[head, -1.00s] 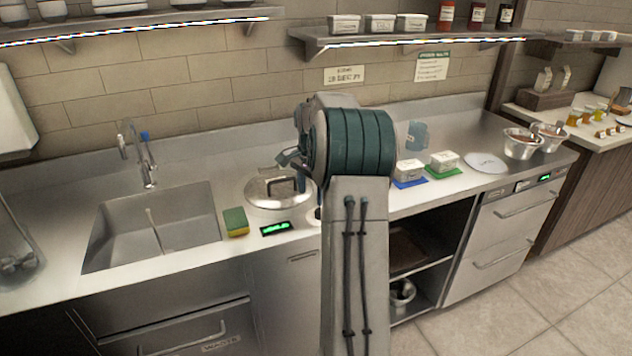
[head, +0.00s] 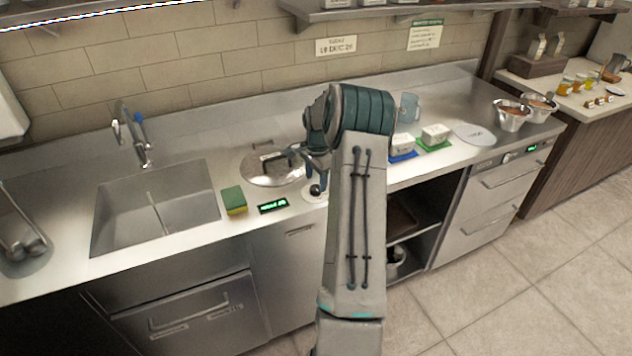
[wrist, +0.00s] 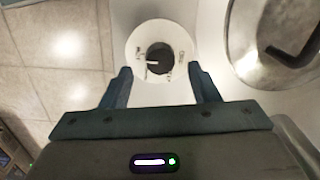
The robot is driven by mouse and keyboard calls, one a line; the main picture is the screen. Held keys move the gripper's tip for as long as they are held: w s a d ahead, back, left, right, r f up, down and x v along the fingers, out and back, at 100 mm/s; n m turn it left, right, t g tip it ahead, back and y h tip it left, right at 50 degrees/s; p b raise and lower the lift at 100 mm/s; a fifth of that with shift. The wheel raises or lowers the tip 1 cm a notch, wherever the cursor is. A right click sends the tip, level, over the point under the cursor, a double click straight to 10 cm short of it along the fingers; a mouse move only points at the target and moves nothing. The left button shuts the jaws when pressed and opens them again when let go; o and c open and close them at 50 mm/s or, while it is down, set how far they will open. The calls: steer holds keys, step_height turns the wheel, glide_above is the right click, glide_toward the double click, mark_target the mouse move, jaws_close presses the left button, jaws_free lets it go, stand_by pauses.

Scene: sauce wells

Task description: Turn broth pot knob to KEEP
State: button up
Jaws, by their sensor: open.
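The knob (head: 315,190) is a small dark round knob on a white dial plate at the counter's front edge. In the wrist view the knob (wrist: 160,57) has a pale pointer mark towards the left. Labels on the white dial plate (wrist: 134,48) are too small to read. The lidded broth pot (head: 262,179) is set in the counter just left of the knob; its lid (wrist: 245,62) shows at the right of the wrist view. My gripper (wrist: 160,74) is open and empty over the dial, its fingers left and right of the knob in the picture; contact is not visible.
A small green-lit display (head: 273,206) and a sponge (head: 234,201) lie left of the knob. The sink (head: 155,215) is further left. White tubs on blue and green mats (head: 434,144), a jug (head: 409,107) and metal bowls (head: 511,116) stand to the right.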

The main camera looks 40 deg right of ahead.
mark_target(316, 187)
steer(key=shift+w+f, duration=0.1)
steer(key=shift+f, duration=1.45)
steer(key=c, duration=1)
steer(key=shift+o, duration=0.2)
